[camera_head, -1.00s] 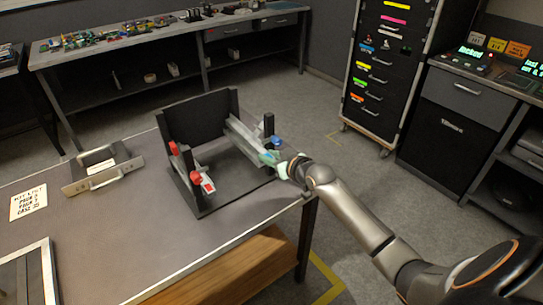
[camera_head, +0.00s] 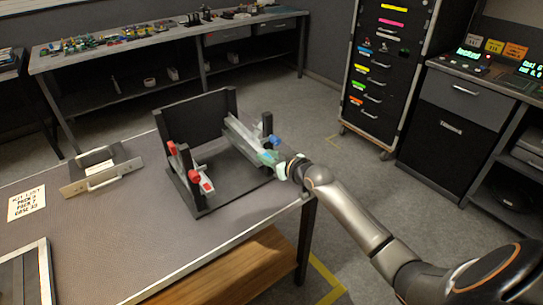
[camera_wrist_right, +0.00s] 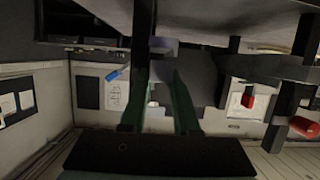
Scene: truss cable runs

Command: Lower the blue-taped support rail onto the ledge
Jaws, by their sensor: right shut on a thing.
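The support rail (camera_head: 243,137) is a long pale grey bar along the right side of a black fixture (camera_head: 205,205). Blue parts (camera_head: 274,142) show at its near end; I cannot tell tape from knob. My right gripper (camera_head: 270,157) is at that near end, shut on the rail, with pale green fingers. In the right wrist view the two dark green fingers (camera_wrist_right: 160,95) point up toward a grey bar end (camera_wrist_right: 163,46). The ledge and any gap beneath the rail are too small or hidden to tell. My left gripper is not in view.
A handled bracket (camera_head: 101,172) and a printed card (camera_head: 26,204) lie on the table to the left. The table front is clear.

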